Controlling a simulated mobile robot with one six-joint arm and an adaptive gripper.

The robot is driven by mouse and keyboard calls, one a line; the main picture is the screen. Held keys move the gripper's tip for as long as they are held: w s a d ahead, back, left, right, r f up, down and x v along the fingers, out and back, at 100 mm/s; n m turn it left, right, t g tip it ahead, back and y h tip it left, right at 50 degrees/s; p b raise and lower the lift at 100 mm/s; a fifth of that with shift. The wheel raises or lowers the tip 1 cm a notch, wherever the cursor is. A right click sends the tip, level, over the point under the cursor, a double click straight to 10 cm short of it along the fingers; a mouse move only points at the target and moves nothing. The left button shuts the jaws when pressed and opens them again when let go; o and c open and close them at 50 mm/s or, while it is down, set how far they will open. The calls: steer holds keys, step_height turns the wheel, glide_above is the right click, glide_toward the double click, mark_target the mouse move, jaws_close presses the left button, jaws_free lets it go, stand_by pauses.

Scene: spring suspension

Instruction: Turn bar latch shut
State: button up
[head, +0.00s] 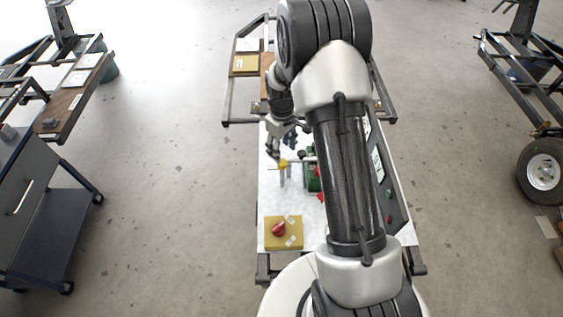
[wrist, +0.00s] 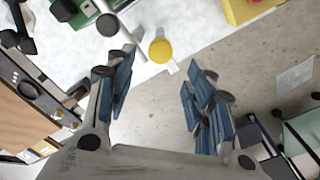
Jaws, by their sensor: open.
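My gripper (head: 280,144) is over the left edge of the pale bench top (head: 285,197). In the wrist view my gripper (wrist: 161,72) is open, with blue-padded fingers spread apart and nothing between them. A yellow round knob (wrist: 160,50) stands just beyond the fingertips, apart from them; the head view shows the yellow knob (head: 283,163) close below my gripper. A dark round knob (wrist: 107,25) sits beside a pale bar near the left fingertip. I cannot tell for certain which part is the bar latch or how it is turned.
A green fixture (head: 313,178) stands right of the yellow knob, partly behind my arm. A yellow box with a red knob (head: 280,228) is at the bench's near end. A brown panel (wrist: 22,100) with metal fittings lies left in the wrist view.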

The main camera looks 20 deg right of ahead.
mark_target(282, 162)
step_height(282, 162, down, 7)
steer(key=shift+b, duration=0.8)
steer(key=shift+c, duration=0.5)
steer(key=c, duration=1)
